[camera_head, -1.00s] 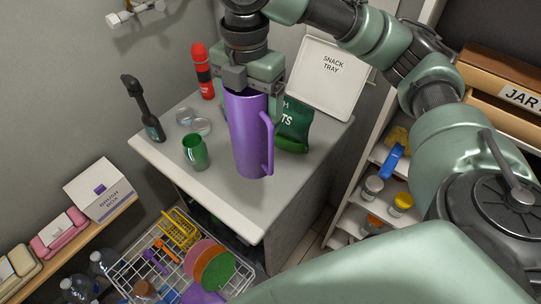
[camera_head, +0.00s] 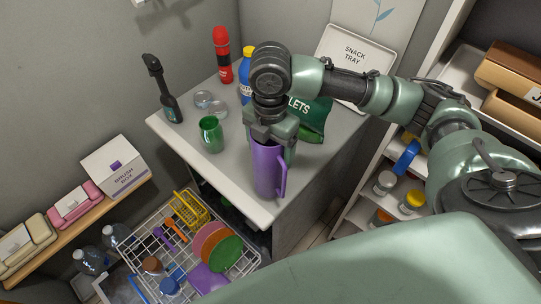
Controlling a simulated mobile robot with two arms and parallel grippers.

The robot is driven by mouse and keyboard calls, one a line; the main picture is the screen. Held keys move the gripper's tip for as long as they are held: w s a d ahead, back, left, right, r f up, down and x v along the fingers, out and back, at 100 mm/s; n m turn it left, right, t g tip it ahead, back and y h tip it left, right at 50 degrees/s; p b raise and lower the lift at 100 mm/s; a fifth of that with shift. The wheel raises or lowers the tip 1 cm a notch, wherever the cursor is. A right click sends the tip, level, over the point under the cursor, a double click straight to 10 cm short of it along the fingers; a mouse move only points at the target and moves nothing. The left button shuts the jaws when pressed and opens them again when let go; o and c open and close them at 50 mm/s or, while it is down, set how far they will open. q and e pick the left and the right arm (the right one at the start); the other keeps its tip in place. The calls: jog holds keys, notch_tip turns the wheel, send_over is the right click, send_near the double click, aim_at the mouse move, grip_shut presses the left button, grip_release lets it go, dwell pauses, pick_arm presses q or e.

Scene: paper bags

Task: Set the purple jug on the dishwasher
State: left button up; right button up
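The purple jug (camera_head: 266,172) is upright over the front part of the grey top of the dishwasher (camera_head: 228,177), near its front edge. Its handle points right. I cannot tell whether its base touches the top. My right gripper (camera_head: 270,140) comes down from above and is shut on the jug's upper part, hiding the rim. The dishwasher's rack (camera_head: 147,254) is out below, with plates and utensils in it. My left gripper is not in view.
Shelves (camera_head: 372,205) are at the right.

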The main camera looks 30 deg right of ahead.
jog(key=shift+f, duration=1.65)
jog(key=o, duration=2)
jog(key=shift+f, duration=0.1)
notch_tip(320, 180, up, 12)
jog(key=shift+r+b, duration=0.15)
jog(key=shift+b, duration=0.7)
